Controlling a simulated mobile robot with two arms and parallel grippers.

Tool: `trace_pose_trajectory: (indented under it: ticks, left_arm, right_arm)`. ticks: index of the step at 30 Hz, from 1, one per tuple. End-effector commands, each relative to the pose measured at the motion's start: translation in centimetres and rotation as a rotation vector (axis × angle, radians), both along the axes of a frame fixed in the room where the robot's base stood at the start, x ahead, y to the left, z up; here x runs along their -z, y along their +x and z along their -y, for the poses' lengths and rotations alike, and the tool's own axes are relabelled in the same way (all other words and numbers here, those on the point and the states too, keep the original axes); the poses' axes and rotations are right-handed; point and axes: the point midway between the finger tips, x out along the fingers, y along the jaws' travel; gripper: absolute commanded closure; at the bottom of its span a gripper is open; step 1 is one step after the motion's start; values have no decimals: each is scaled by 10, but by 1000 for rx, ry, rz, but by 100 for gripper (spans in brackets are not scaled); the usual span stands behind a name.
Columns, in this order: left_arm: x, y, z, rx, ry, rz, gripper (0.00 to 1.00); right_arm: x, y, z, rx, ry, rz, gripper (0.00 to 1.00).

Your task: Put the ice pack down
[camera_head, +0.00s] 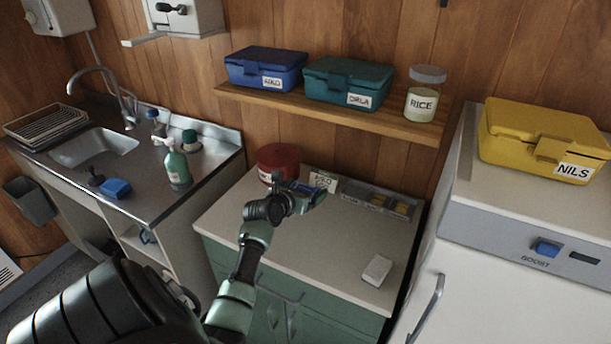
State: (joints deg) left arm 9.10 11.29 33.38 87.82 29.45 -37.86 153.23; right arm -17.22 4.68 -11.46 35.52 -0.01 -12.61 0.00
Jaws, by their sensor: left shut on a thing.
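My left gripper (312,194) is over the back part of the pale counter top, in front of a small label card. It is shut on a small blue thing, which I take to be the ice pack (305,186). The fingers hide most of it. It appears held above the counter, though I cannot tell how high. My right gripper is not in view.
On the counter (310,245) are a dark red tub (279,160), a card (323,182), a divided grey tray (377,203) and a white block (377,270). The counter's middle is clear. A shelf (330,115) with lunch boxes hangs above; a fridge (460,255) stands right.

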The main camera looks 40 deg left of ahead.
Motion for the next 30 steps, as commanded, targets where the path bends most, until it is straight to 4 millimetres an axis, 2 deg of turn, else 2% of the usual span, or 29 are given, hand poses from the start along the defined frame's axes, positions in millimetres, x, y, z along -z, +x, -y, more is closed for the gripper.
trace_pose_trajectory:
  ticks: [5, 13, 26, 27, 28, 30]
  left_arm:
    - [16, 0, 0, 1, 1, 1, 62]
    - [53, 0, 0, 2, 1, 0, 62]
    - [60, 0, 0, 1, -1, 2, 62]
    - [61, 0, 0, 1, 0, 1, 7]
    - [61, 0, 0, 1, 0, 1, 0]
    - [61, 0, 0, 1, 0, 1, 0]
  right_arm:
    - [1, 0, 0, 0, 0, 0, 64]
    - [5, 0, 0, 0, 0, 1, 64]
    - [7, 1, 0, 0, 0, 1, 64]
    - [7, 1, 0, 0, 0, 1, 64]
    - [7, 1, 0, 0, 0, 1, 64]
    - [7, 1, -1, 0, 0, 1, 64]
